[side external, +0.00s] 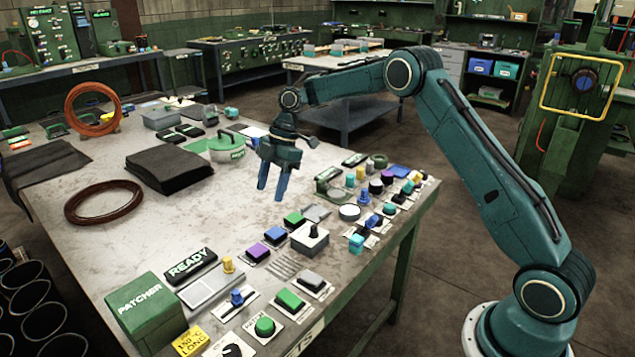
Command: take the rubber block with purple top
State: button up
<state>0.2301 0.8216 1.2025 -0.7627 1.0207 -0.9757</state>
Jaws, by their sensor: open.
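A green-topped block (294,219) lies farther along the same row. My gripper (272,189) hangs fingers-down above the table, behind and above this row. Its two blue fingers are apart with nothing between them. It is not touching the purple-topped block.
A joystick box (309,240) stands right of the blue-topped block. A READY sign (190,266) and a green PATCHER box (147,311) stand at the front left. Black sheets (169,170) and a brown coil (104,202) lie at left. Many knobs crowd the right edge.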

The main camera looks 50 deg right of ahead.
jog(key=shift+w+d+f+n, duration=0.1)
jog(key=shift+w+f+n, duration=0.1)
jog(key=shift+f, duration=0.4)
jog(key=shift+w+d+f+n, duration=0.15)
jog(key=shift+w+f+n, duration=0.05)
jog(key=shift+f, duration=0.35)
jog(key=shift+w+d+f+n, duration=0.1)
jog(key=shift+w+f+n, duration=0.1)
jog(key=shift+f, duration=0.4)
send_over(257, 250)
jog(key=d, duration=0.3)
jog(key=shift+s+f, duration=0.1)
jog(key=shift+f, duration=3.9)
jog(key=shift+a, duration=0.1)
jog(key=shift+x, duration=2.55)
jog(key=shift+s+a, duration=0.1)
jog(key=shift+a, duration=0.05)
jog(key=c, duration=0.8)
